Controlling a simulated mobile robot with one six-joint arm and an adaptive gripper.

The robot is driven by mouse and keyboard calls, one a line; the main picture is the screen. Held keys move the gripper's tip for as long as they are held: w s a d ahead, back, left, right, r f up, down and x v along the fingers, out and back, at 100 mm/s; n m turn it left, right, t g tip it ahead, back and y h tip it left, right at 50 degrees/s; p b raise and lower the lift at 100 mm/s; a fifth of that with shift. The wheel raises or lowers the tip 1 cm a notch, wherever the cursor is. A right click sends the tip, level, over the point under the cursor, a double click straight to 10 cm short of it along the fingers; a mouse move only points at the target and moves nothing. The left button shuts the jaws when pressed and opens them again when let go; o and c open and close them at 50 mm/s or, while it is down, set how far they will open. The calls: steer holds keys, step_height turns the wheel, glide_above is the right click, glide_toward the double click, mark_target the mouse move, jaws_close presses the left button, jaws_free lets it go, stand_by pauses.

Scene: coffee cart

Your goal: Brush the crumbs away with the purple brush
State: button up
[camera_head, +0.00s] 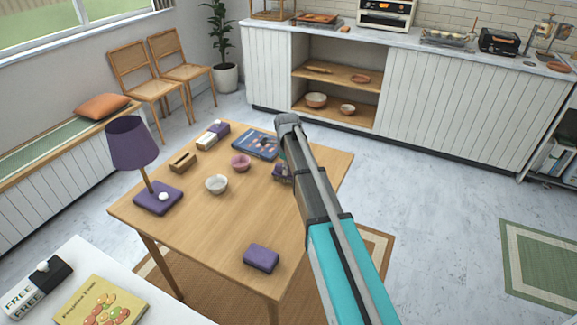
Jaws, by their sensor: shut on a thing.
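I cannot make out any crumbs on the wooden table (215,238) at this size. A purple block-shaped thing (261,258) lies near the table's front edge; I cannot tell whether it is the brush. Another small purple thing (282,173) shows partly beside my arm, which covers the rest of it. A white and purple block (213,135) lies at the table's back left. My arm crosses the right part of the table from the lower right. My gripper is hidden behind it, so what it holds does not show.
A purple lamp (134,143), a white bowl (217,184), a pink bowl (240,162), a wooden block (182,162) and a dark blue book (255,144) stand or lie on the table. The table's middle front is clear. A white counter (160,306) is at the lower left.

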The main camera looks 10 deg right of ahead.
steer(key=shift+s+a, duration=0.5)
steer(key=shift+s, duration=0.15)
steer(key=shift+s, duration=0.1)
steer(key=shift+s+a+f, duration=0.1)
steer(key=shift+s+a, duration=0.5)
steer(key=shift+s, duration=0.2)
steer(key=shift+s+a, duration=0.6)
steer(key=shift+s, duration=0.15)
steer(key=shift+w, duration=0.1)
steer(key=shift+w+d, duration=1.25)
steer(key=shift+w, duration=0.3)
